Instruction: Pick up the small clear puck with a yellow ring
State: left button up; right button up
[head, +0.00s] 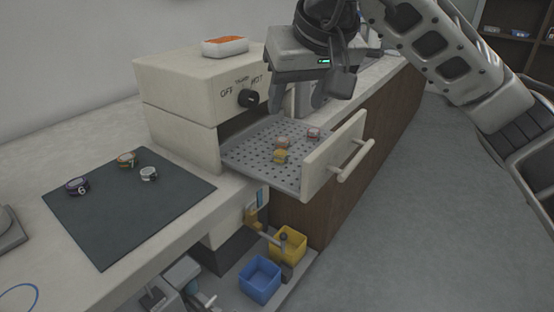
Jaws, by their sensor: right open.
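A small puck with yellow colouring (280,157) lies on the perforated tray (252,150) of the open drawer, close to its front. A pale tan-pink puck (283,142) lies just behind it, and a pink-purple puck (313,134) lies to the right. The clear body and ring are too small to make out fully. My right gripper (312,88) is open and empty, above the drawer and apart from the pucks. My left gripper is not in view.
The drawer front (327,160) with its bar handle rises at the tray's right. The cream oven box (190,85) stands behind, with an orange-topped tray (225,45) on it. A dark mat (125,220) holds several pucks. Blue (260,279) and yellow (290,244) bins sit below.

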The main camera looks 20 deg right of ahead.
send_near(281, 153)
jog(key=x, duration=0.3)
jog(key=shift+a, duration=0.3)
jog(key=shift+d+b+x, duration=0.15)
jog(key=shift+b+x, duration=0.05)
jog(key=shift+x, duration=1.15)
jog(key=shift+d+b+x, duration=0.1)
jog(key=shift+b+x, duration=0.05)
jog(key=shift+x, duration=1.15)
jog(key=shift+s+f, duration=0.1)
jog(key=shift+c, duration=0.3)
jog(key=c, duration=1)
